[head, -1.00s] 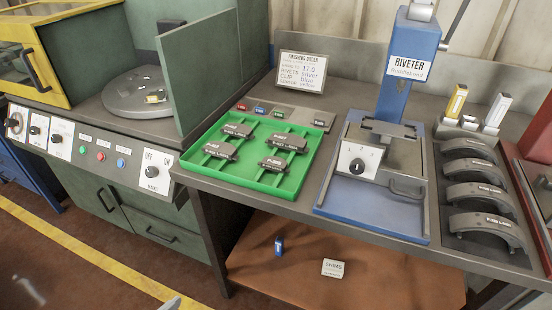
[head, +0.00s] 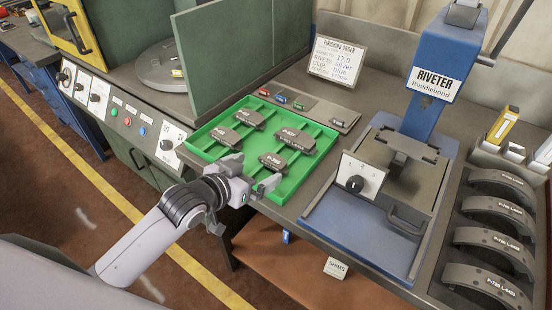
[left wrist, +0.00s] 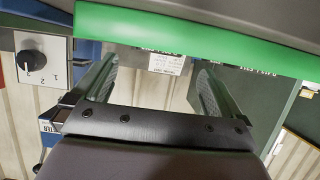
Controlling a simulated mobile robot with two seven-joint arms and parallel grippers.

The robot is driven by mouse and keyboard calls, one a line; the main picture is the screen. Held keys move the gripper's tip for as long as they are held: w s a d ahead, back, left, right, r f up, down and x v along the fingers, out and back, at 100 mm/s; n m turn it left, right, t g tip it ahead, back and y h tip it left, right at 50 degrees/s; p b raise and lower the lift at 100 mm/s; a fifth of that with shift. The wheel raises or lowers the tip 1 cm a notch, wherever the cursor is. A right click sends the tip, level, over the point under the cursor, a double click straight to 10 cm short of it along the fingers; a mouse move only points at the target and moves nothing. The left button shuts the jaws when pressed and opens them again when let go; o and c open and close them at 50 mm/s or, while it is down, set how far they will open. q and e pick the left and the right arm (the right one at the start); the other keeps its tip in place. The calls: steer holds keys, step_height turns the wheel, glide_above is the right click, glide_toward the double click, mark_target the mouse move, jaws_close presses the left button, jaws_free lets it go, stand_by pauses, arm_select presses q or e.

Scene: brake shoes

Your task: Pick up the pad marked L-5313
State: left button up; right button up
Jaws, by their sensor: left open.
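Several dark grey brake pads with small white markings lie in the green tray (head: 208,155): a back left pad (head: 248,118), a front left pad (head: 222,137), a back right pad (head: 297,139) and a front right pad (head: 273,162). The markings are too small to tell which pad reads L-5313. My left gripper (head: 254,178) is open and empty at the tray's front edge, close to the front right pad. In the left wrist view its two fingers (left wrist: 155,75) stand apart with nothing between them, and a green edge crosses above. My right gripper is not in view.
The blue riveter (head: 428,95) with its dial box (head: 357,184) stands right of the tray. Curved brake shoes (head: 495,235) lie in a rack at far right. An order sign (head: 337,60) and a strip of small coloured parts (head: 310,108) are behind the tray.

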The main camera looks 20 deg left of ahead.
mark_target(272, 161)
arm_select(q)
steer(key=shift+p+x, duration=0.3)
steer(key=shift+x, duration=2.4)
steer(key=shift+d, duration=0.1)
steer(key=c, duration=0.8)
